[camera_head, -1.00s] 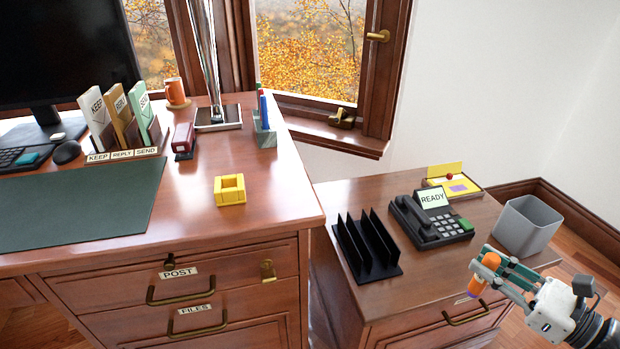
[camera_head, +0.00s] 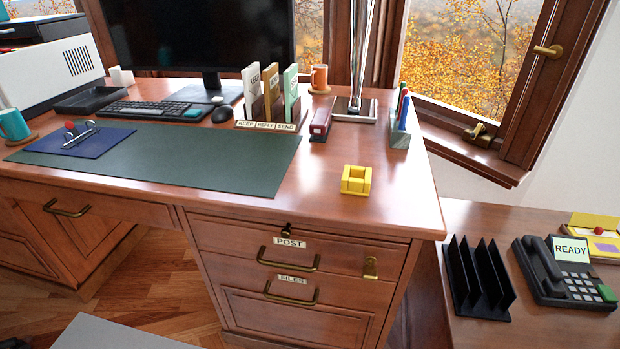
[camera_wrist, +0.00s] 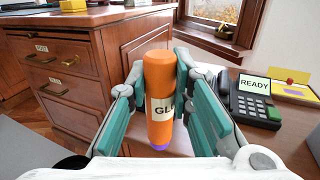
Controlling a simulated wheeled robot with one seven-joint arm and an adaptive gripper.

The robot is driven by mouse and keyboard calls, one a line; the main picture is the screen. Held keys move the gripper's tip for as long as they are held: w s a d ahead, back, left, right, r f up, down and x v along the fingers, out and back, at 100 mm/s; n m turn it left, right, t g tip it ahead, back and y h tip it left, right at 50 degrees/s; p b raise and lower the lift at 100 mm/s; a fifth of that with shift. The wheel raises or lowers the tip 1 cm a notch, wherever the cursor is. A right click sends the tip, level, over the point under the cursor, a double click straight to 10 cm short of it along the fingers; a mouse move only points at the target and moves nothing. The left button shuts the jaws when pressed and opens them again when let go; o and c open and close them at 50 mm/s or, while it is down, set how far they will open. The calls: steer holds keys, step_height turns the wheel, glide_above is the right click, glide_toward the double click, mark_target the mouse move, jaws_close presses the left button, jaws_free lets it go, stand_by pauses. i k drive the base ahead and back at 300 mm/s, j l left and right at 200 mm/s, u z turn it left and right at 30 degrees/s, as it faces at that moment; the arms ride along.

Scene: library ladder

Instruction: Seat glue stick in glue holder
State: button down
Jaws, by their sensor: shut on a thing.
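The glue stick (camera_wrist: 159,100) is an orange cylinder with a cream label reading "GL" and a purple lower end. In the wrist view it is upright between the teal fingers of my gripper (camera_wrist: 160,110), which is shut on it. My gripper is outside the head view. A small yellow open-topped square box (camera_head: 356,180), which looks like the glue holder, sits on the desk near its front right corner, in the head view. Its inside looks empty. The wrist view shows a bit of yellow (camera_wrist: 73,5) on the desk top, far beyond the glue stick.
On the desk (camera_head: 400,210), a red stapler (camera_head: 321,123), a pen cup (camera_head: 400,134) and a letter sorter (camera_head: 270,122) stand behind the yellow box. The desk around the box is clear. A lower cabinet at right holds a black rack (camera_head: 478,280) and a phone (camera_head: 565,272).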

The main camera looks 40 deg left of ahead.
mark_target(356, 183)
steer(key=i+l+u, duration=0.25)
steer(key=l+u, duration=0.2)
steer(key=i+u, duration=0.1)
steer(key=u, duration=1.45)
